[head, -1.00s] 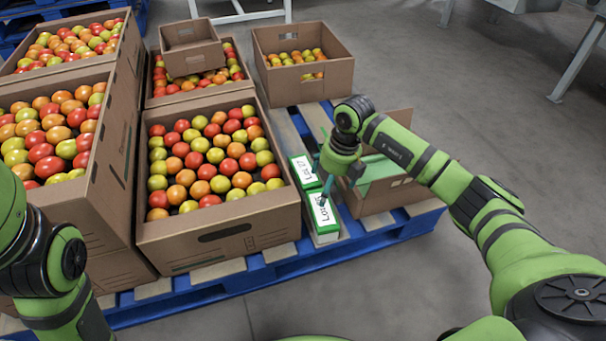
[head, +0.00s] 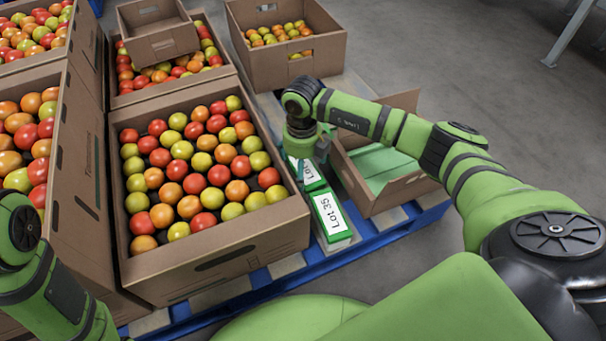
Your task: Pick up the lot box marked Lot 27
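Two white-and-green lot boxes lie in line on the pallet, right of the big tomato carton. The nearer one (head: 331,216) is marked Lot 35. The farther one (head: 312,176) is partly covered by my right gripper; only "Lo" shows on its label now, and it read Lot 27 in the earlier view. My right gripper (head: 309,158) points down at the farther box, its teal fingers apart around its far part. Whether they grip it is hidden. My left arm shows at the lower left, its gripper out of view.
An open carton (head: 405,190) with green inside stands close on the right of the lot boxes. The big tomato carton (head: 250,238) walls the left side. More cartons stand behind and left.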

